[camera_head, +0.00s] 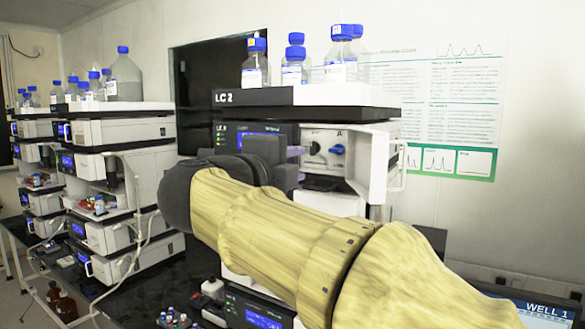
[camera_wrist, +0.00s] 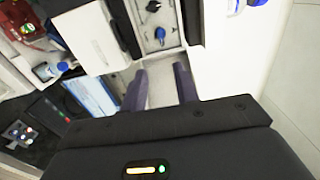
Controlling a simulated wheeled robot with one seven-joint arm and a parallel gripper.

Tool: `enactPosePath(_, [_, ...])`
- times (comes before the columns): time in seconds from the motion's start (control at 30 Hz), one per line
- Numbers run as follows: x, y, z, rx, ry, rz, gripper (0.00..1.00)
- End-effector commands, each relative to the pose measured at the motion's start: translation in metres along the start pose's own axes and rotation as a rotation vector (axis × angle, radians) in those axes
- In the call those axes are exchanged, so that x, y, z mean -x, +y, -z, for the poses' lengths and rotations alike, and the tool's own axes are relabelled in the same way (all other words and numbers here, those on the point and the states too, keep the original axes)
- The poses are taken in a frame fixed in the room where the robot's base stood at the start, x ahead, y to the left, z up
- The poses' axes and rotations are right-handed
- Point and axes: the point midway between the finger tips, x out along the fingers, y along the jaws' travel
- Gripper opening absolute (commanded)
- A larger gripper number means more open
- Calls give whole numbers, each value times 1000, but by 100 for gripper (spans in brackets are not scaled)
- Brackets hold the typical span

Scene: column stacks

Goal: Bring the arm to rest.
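My arm, in a yellowish cover, reaches from the lower right of the head view to the middle. My gripper (camera_head: 294,153) is in front of the LC 2 stack (camera_head: 265,97), close to its module with a dark knob and a blue knob (camera_head: 338,149). In the wrist view my gripper (camera_wrist: 159,80) has its two dark purple fingers apart, with only a pale surface showing between them. The blue knob (camera_wrist: 160,33) lies beyond the fingertips there. I cannot tell whether the fingers touch the stack. My arm hides much of the lower stack in the head view.
Blue-capped bottles (camera_head: 293,67) stand on top of the LC 2 stack. More instrument stacks (camera_head: 120,130) with bottles stand at the left. A small vial rack (camera_head: 173,319) is on the dark bench. A screen reading WELL 1 (camera_head: 545,312) is at lower right.

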Motion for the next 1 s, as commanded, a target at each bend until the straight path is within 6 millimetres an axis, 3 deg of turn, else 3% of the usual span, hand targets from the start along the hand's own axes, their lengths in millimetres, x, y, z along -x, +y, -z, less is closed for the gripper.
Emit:
enactPosePath(0.27, [-9,3,-5,49,-28,41,30])
enactPosePath(0.47, [-38,31,-31,302,-191,178,30])
enactPosePath(0.57, [-51,66,-46,487,-317,220,30])
enactPosePath(0.73, [-61,154,-54,816,-555,196,30])
enactPosePath(0.87, [-57,232,-40,1047,-743,109,30])
enactPosePath(1.0, [-43,311,-7,1249,-927,-24,30])
